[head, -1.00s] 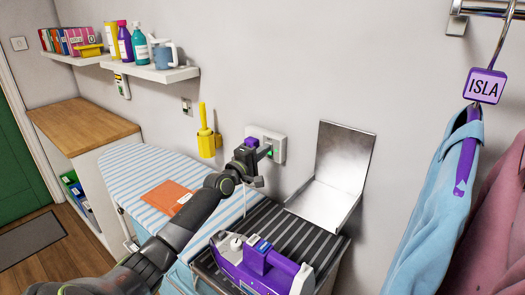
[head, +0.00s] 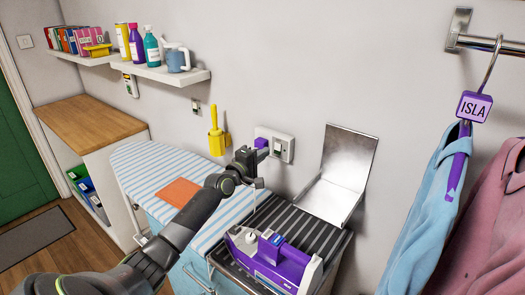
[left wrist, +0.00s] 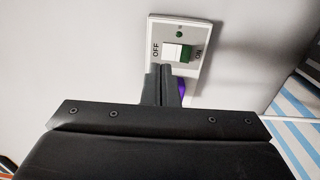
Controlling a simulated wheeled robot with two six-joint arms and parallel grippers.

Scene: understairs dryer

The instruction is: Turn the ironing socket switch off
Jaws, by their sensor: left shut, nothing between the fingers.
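The ironing socket (head: 283,148) is a white wall plate with a purple plug (head: 261,143) at its left. The left wrist view shows its plate (left wrist: 200,64) close up, with OFF and ON printed either side of a rocker switch (left wrist: 177,51). The rocker is white towards OFF and green towards ON. A small lamp (left wrist: 179,34) above it looks dull dark green. My left gripper (head: 262,155) is shut and empty just in front of the plate. Its fingertips (left wrist: 163,72) overlap the rocker's lower edge in the left wrist view; I cannot tell whether they touch. My right gripper is not in view.
A metal plate (head: 348,165) stands to the right. A striped ironing board (head: 150,160) with an orange cloth (head: 180,192) lies left. A yellow holder (head: 216,143) hangs on the wall.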

